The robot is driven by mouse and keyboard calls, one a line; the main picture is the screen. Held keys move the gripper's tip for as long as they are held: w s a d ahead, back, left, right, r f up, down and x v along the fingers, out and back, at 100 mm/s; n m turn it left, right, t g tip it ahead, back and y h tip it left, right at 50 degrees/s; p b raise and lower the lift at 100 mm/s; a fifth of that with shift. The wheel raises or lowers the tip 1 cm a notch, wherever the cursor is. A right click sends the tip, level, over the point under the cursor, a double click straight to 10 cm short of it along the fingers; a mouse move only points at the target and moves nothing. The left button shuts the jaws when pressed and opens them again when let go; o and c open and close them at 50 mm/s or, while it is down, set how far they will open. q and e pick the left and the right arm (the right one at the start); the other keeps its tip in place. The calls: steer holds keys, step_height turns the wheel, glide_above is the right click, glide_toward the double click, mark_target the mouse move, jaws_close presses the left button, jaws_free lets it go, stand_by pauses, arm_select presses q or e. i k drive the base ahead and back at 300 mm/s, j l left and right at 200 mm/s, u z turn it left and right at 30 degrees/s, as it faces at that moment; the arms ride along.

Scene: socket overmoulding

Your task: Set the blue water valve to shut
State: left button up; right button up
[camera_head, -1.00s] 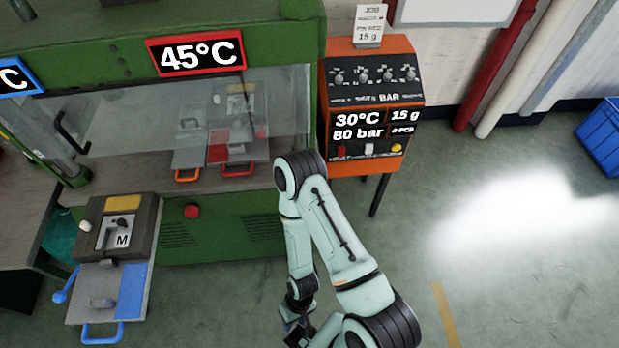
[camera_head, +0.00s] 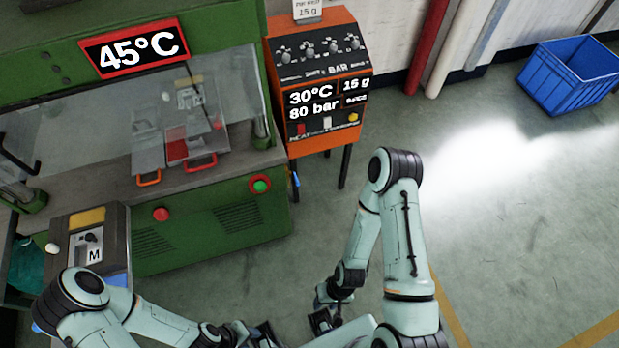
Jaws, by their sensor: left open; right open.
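A small blue handle (camera_head: 295,180) shows low on the right side of the green machine, beside the orange unit's leg. It is small, and I cannot tell whether it is the water valve or how it is set. My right gripper (camera_head: 324,319) is open and empty near the bottom middle, well below that handle and apart from it. My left gripper (camera_head: 266,335) is open at the bottom edge, partly cut off, left of the right one.
The green machine (camera_head: 215,225) has a red button (camera_head: 161,214) and a green one (camera_head: 260,185). The orange control unit (camera_head: 318,90) stands on legs beside it. A blue crate (camera_head: 567,78) is at the far right. The floor (camera_head: 500,220) on the right is clear.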

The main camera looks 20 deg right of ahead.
mark_target(291, 173)
steer(key=z, duration=0.7)
steer(key=i+l+u, duration=0.35)
steer(key=l, duration=0.3)
steer(key=i+l+u, duration=0.15)
steer(key=l, duration=0.2)
